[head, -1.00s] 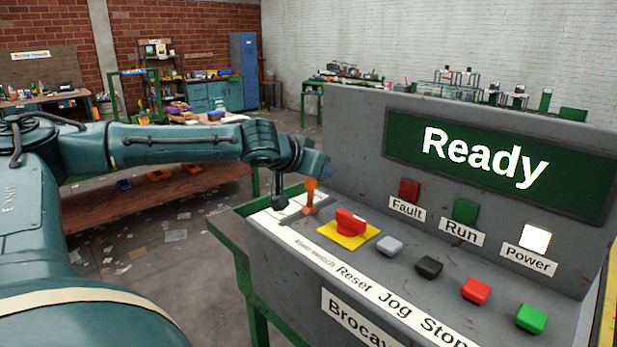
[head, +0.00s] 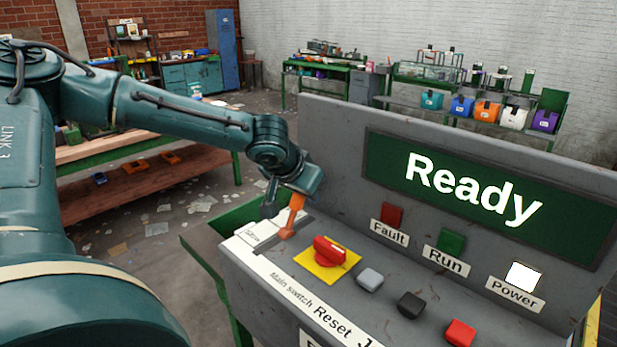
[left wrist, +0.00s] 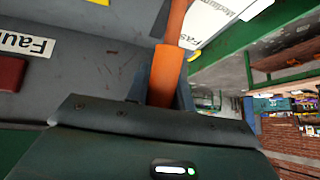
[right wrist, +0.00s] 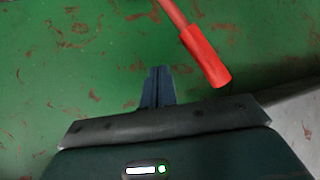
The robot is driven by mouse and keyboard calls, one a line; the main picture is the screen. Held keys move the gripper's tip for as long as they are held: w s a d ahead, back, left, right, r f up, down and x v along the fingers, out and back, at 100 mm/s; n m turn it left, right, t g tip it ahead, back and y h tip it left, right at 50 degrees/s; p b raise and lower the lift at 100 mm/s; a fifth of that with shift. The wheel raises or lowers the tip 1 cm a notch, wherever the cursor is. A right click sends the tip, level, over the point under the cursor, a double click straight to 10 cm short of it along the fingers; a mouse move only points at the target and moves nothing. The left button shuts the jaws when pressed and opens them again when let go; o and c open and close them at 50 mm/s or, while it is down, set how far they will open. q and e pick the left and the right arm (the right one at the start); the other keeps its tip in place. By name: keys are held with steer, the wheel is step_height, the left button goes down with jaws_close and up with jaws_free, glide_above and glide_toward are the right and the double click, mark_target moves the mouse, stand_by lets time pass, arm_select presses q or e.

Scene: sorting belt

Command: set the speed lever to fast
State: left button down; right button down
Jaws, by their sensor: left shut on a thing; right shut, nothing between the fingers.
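The speed lever (head: 293,217) is an orange handle at the left end of the grey control console. It leans up and to the right in the head view. My left gripper (head: 291,192) is shut on its upper part. In the left wrist view the lever (left wrist: 168,75) rises from between the fingers, beside a white scale plate (left wrist: 218,18) with "Fas" and "Medium" readable; the rest of the wording is cut off. My right gripper (right wrist: 158,88) is shut and empty over a green surface, apart from a red-ended rod (right wrist: 205,55).
The console has a red main switch (head: 329,250) on a yellow plate close to the lever, then grey, black and red buttons. Its display (head: 480,195) reads "Ready" and the Power lamp (head: 523,276) is white. Benches and bins stand behind.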

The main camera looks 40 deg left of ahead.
arm_select(q)
steer(key=shift+w+p, duration=0.2)
steer(key=shift+p, duration=0.1)
steer(key=shift+f, duration=0.1)
steer(key=c, duration=1.2)
jaws_free()
steer(key=shift+f+g, duration=0.1)
steer(key=shift+g, duration=0.2)
steer(key=v, duration=1.3)
steer(key=shift+s, duration=0.1)
